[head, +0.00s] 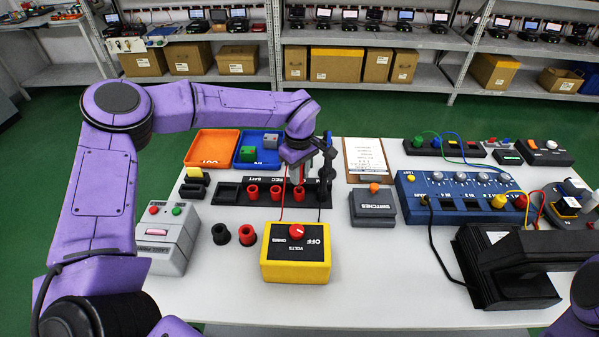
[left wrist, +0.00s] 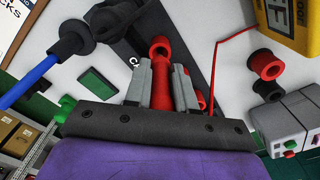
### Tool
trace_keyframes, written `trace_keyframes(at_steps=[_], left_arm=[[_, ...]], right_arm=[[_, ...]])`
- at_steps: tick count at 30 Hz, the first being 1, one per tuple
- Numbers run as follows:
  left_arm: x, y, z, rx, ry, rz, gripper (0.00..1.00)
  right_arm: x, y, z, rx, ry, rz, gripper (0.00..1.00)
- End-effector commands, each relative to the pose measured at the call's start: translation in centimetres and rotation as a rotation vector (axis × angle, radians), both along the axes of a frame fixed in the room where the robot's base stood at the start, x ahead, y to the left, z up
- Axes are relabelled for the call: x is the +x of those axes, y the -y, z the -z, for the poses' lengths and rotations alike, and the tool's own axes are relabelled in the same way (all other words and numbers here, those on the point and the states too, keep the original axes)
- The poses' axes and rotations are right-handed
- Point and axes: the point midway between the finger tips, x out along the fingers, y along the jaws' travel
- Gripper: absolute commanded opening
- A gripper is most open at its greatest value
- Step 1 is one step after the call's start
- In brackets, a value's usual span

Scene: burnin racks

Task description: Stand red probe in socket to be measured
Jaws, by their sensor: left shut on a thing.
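My left gripper (head: 298,172) is over the right part of the black battery rack (head: 228,194), which carries several red sockets (head: 276,192). In the left wrist view its fingers (left wrist: 162,88) are shut on the red probe (left wrist: 162,75). In the head view the gripper largely hides the probe. Whether its tip is inside a socket or above it, I cannot tell. A thin red lead (head: 282,207) runs from there to the yellow meter (head: 296,271), whose dial faces up. A dark upright piece (head: 326,166) stands just right of the gripper.
A loose-standing red ring (head: 247,236) and black ring (head: 221,235) sit left of the meter. Orange (head: 207,137) and blue trays lie behind. The front middle is clear.

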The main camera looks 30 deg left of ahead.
Motion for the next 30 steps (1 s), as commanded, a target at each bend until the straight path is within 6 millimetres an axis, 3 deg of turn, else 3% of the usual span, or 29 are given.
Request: trace_keyframes(at_steps=[30], left_arm=[[0.0, 0.1, -0.2, 0.0, 0.0, 0.001, 0.0]], right_arm=[[0.0, 0.0, -1.1, 0.0, 0.0, 0.0, 0.42]])
